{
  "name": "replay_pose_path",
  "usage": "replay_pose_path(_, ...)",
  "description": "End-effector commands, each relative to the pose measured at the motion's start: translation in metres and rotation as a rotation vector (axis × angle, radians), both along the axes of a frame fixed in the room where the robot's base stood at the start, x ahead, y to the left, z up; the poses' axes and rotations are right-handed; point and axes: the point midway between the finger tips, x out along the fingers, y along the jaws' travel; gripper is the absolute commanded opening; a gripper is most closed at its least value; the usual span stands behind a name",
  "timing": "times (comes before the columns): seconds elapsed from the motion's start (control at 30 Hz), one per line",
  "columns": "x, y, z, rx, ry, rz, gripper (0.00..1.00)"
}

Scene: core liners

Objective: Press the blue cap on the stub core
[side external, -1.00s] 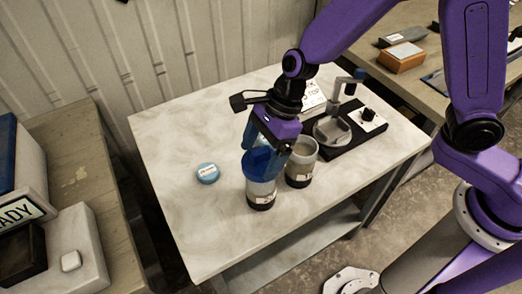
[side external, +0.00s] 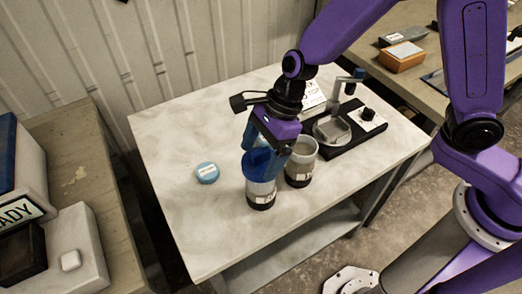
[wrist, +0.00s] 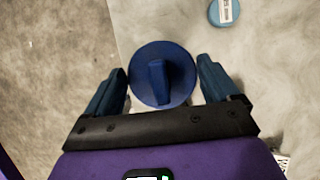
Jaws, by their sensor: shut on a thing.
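A dark blue cap (side external: 257,164) with a raised ridge across its top sits at the mouth of the left core tube (side external: 261,190), which stands upright on the table. The tube has a pale body, a dark base and a label. My gripper (side external: 266,156) is over it, with blue fingers on either side of the cap, shut on it. In the wrist view the round cap (wrist: 143,78) lies between the two fingers (wrist: 160,80). Whether the cap is fully seated cannot be told, as the fingers cover part of its rim.
An open grey tube (side external: 300,170) stands close at the right. A light blue labelled disc (side external: 207,173) lies on the pale table (side external: 185,135) at left. A black-based device (side external: 350,135) with a knob stands behind right. The table's front left is clear.

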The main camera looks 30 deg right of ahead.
Motion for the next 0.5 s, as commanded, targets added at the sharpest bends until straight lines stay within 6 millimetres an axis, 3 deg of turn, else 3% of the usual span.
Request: replay_pose_path(0.5, 0.000, 0.000, -0.011, 0.001, 0.001, 0.001, 0.64)
